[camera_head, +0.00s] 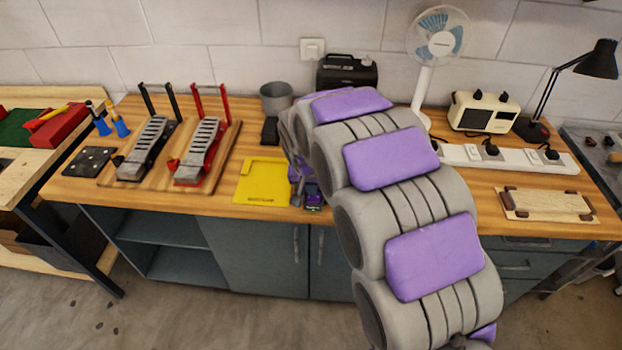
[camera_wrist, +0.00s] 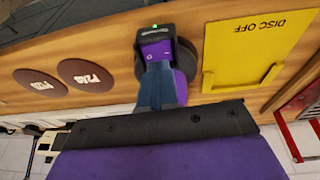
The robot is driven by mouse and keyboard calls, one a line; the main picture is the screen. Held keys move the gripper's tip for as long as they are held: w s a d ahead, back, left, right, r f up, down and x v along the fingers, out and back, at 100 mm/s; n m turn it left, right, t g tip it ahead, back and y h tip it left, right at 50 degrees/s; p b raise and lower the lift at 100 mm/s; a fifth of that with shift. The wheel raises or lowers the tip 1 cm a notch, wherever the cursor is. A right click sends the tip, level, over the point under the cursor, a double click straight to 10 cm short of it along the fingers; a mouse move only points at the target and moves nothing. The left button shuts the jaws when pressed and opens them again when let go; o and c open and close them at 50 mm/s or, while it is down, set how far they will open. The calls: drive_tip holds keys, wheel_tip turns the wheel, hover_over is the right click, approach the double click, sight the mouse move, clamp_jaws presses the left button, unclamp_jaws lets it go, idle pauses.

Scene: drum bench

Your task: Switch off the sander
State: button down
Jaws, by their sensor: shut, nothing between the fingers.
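The sander (camera_wrist: 155,48) looks like a small purple and black body with a green light at its end and a dark round part beside it. In the head view, its purple end (camera_head: 313,198) shows near the bench's front edge; my arm hides much of the rest. My gripper (camera_wrist: 160,78) is shut, its blue-grey fingers over the sander in the wrist view. I cannot tell whether they touch it. A yellow plate (camera_head: 262,182) lies left of the sander; in the wrist view, the plate (camera_wrist: 255,45) reads "DISC OFF" upside down.
Two brown sanding discs (camera_wrist: 85,73) lie on the bench beside the sander. Black and red pedals (camera_head: 200,155) stand at left. A grey cup (camera_head: 275,97) stands behind the plate. A fan (camera_head: 437,45), power strip (camera_head: 515,158) and wooden board (camera_head: 547,204) are at right.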

drive_tip(key=shift+s+d+f, duration=0.1)
drive_tip(key=shift+d+f, duration=0.1)
drive_tip(key=shift+f, duration=0.4)
drive_tip(key=shift+d+f, duration=0.2)
drive_tip(key=shift+d, duration=0.45)
drive_tip(key=shift+a+f+y+p, duration=0.2)
drive_tip(key=shift+a+y+p, duration=0.05)
drive_tip(key=shift+y+p, duration=0.15)
drive_tip(key=shift+a, duration=0.15)
drive_tip(key=shift+a+r, duration=0.1)
drive_tip(key=shift+a, duration=0.6)
